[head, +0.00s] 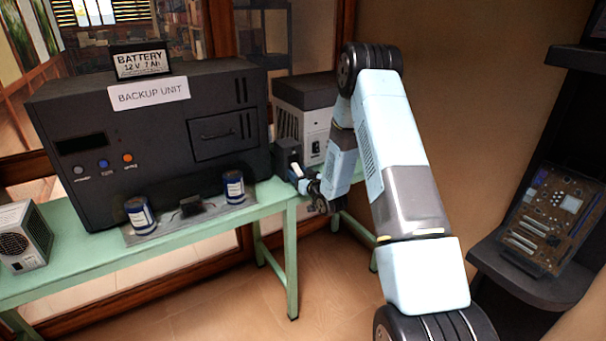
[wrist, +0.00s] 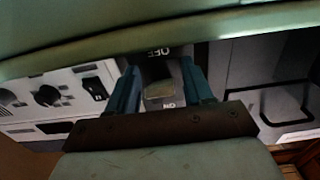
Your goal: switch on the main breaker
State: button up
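The main breaker (head: 287,156) is a small dark box at the right end of the backup unit, on the green table. In the wrist view its face (wrist: 160,68) carries the words OFF and ON, upside down in the picture, with a pale lever (wrist: 160,92) between them. I cannot tell which way the lever is tilted. My gripper (head: 305,183) is right in front of the breaker. In the wrist view my gripper (wrist: 160,95) has its two blue fingers apart, one on each side of the lever, with gaps visible; contact is unclear.
The black backup unit (head: 150,135) stands left of the breaker, with a battery sign (head: 141,63) on top. Two blue cans (head: 140,216) stand before it. A white-fronted unit (head: 318,132) is behind the breaker. A dark shelf (head: 530,275) with a circuit board is at right.

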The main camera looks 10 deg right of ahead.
jog(key=shift+d, duration=0.1)
grip_shut()
